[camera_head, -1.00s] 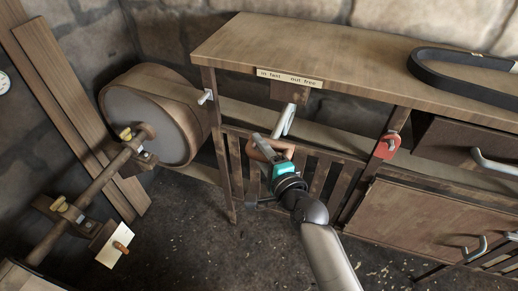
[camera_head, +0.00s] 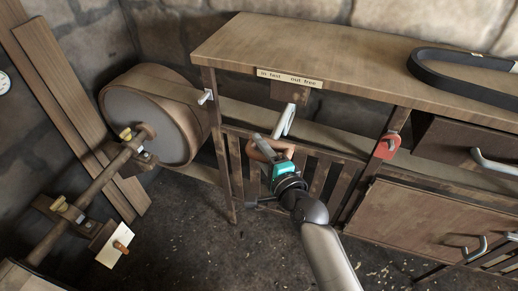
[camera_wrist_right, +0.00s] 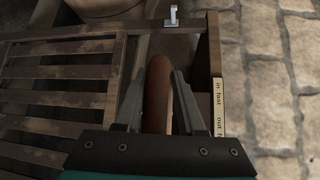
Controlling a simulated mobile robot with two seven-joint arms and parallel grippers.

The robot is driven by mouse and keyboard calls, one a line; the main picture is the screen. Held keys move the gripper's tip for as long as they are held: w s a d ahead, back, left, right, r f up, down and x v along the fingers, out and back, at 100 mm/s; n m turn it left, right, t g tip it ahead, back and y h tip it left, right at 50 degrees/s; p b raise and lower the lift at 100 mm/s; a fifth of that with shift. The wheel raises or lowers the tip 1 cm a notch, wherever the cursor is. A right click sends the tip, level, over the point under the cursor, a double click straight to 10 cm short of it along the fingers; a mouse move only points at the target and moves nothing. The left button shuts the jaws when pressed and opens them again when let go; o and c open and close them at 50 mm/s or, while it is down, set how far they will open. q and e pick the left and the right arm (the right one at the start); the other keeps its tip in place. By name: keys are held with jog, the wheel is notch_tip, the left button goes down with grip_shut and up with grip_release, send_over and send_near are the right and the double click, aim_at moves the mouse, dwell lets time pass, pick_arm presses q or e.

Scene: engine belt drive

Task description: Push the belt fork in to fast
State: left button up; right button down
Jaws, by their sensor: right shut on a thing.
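The belt fork's handle, a reddish-brown rounded grip (camera_head: 262,150), is below the front edge of the bench, under the label plate (camera_head: 290,78) that reads "in fast" and "out free". My right gripper (camera_head: 275,138) is shut on this handle. In the right wrist view the brown handle (camera_wrist_right: 157,95) lies lengthwise between the two grey fingers (camera_wrist_right: 162,85). The fork part behind the handle is hidden or cannot be made out. My left gripper is not in view.
The wooden bench (camera_head: 340,52) carries a black belt (camera_head: 440,75) at its right. A large drum (camera_head: 150,125) and a shaft (camera_head: 95,190) stand at the left. A red tag (camera_head: 387,147) hangs on the bench post. A slatted panel (camera_head: 320,175) is close behind my gripper.

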jog(key=shift+d+f, duration=0.1)
jog(key=shift+f, duration=0.5)
jog(key=w+d+b, duration=0.3)
jog(key=w, duration=0.6)
jog(key=shift+b, duration=0.35)
jog(key=shift+r, duration=0.15)
jog(key=c, duration=0.9)
grip_release()
jog(key=shift+o, duration=1.1)
jog(key=shift+w, duration=0.15)
jog(key=shift+r, duration=0.2)
